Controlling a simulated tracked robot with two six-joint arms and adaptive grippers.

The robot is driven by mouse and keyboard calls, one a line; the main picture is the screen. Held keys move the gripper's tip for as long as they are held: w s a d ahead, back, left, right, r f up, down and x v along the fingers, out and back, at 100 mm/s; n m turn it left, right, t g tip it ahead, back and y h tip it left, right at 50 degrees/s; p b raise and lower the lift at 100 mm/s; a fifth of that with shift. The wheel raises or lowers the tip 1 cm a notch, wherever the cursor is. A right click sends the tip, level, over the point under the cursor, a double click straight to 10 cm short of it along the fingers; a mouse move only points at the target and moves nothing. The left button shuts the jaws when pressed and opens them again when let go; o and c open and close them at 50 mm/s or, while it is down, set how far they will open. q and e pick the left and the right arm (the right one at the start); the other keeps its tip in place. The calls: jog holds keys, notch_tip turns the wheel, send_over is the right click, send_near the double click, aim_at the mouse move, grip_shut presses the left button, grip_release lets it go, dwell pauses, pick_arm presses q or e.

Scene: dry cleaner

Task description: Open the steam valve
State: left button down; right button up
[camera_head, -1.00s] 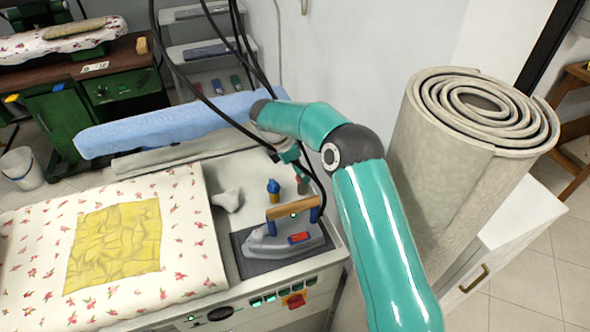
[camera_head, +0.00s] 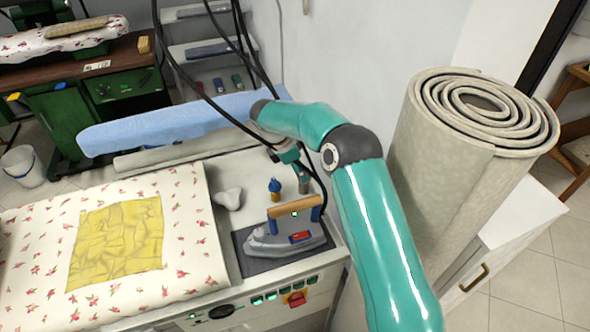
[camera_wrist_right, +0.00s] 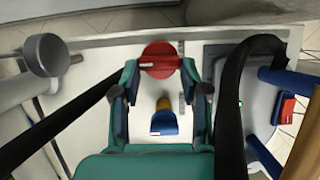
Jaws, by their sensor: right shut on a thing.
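The steam valve appears to be the red round knob (camera_wrist_right: 160,60) with a pale mark, near the worktop edge in the right wrist view. My right gripper (camera_wrist_right: 160,78) has its teal fingers on either side of the knob and is shut on it. In the head view my right gripper (camera_head: 297,166) points down behind the iron, at the right end of the worktop, and the red knob cannot be made out there. My left gripper is not in view.
A blue-and-yellow bottle (camera_head: 275,188) stands close left of my right gripper. An iron (camera_head: 290,236) rests on a dark pad in front. Black hoses hang beside my arm. A rolled carpet (camera_head: 450,180) stands at the right. A floral cloth (camera_head: 195,240) covers the left side.

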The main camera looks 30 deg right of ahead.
jog(key=shift+w+d+r+m+p, duration=0.25)
jog(key=shift+d+m+p, duration=0.2)
jog(key=shift+m+p, duration=0.3)
jog(key=m+p, duration=0.1)
jog(key=m+g+p, duration=0.1)
jog(key=m, duration=0.1)
jog(key=shift+d+m+g+y, duration=0.15)
jog(key=shift+m+g+y, duration=0.1)
jog(key=shift+g+y, duration=0.05)
jog(key=shift+w+f+m+g+p, duration=0.1)
jog(key=shift+m+g+p, duration=0.2)
jog(key=shift+m+p, duration=0.35)
jog(key=shift+f+m+y, duration=0.1)
jog(key=shift+m+y, duration=0.3)
jog(key=shift+m, duration=0.35)
jog(key=shift+f+m+g, duration=0.15)
jog(key=shift+m+g, duration=0.15)
jog(key=shift+m, duration=0.1)
